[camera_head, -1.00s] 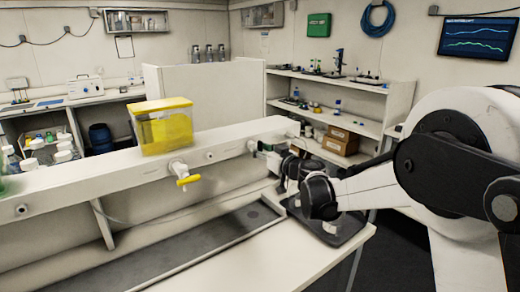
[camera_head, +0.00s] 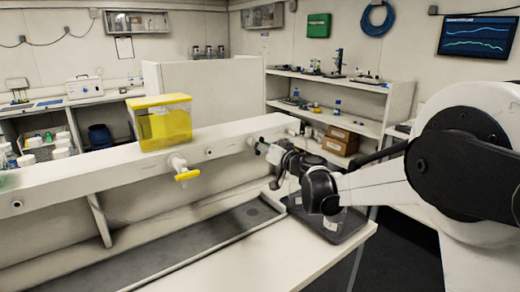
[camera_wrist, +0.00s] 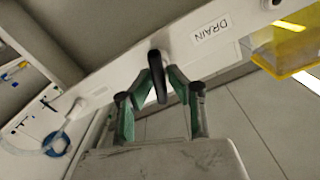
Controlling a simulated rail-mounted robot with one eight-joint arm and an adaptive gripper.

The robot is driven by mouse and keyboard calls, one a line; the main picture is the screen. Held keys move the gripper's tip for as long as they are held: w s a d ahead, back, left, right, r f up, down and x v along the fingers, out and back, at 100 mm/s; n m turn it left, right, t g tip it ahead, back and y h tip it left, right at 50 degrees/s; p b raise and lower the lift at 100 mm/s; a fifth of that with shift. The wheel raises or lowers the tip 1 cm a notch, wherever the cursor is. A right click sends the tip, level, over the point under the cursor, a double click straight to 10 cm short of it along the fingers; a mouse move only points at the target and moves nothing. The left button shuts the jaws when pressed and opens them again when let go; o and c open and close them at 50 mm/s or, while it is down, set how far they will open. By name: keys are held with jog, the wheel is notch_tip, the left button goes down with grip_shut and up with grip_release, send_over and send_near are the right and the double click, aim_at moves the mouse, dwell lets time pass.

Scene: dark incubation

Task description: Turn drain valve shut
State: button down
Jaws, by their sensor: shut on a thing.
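The handle stands roughly along the picture's vertical and leans slightly. In the head view my gripper (camera_head: 264,149) is at the right end of the rail. It hides most of the valve there.
A yellow-lidded tank (camera_head: 165,122) stands on the rail (camera_head: 120,170), left of my gripper. A spout with a yellow handle (camera_head: 187,175) sticks out below it. A grey trough (camera_head: 215,235) runs beneath. A dark tray (camera_head: 340,222) lies on the bench's right end.

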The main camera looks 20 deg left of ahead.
jog(key=m, duration=0.2)
jog(key=m+b, duration=0.1)
jog(key=shift+w+d+f+m, duration=0.1)
jog(key=shift+f+m, duration=0.05)
jog(key=shift+m, duration=0.25)
jog(key=m+b, duration=0.1)
jog(key=m, duration=0.2)
jog(key=shift+m+b, duration=0.3)
jog(key=shift+b, duration=0.05)
jog(key=m, duration=0.3)
jog(key=m+b, duration=0.1)
jog(key=m, duration=0.2)
jog(key=shift+w+f+b, duration=0.1)
jog(key=shift+f+b, duration=0.1)
jog(key=shift+b, duration=0.1)
jog(key=shift+m, duration=0.3)
jog(key=c, duration=1.8)
grip_release()
jog(key=shift+o, duration=0.2)
jog(key=shift+d, duration=0.15)
jog(key=v, duration=1.2)
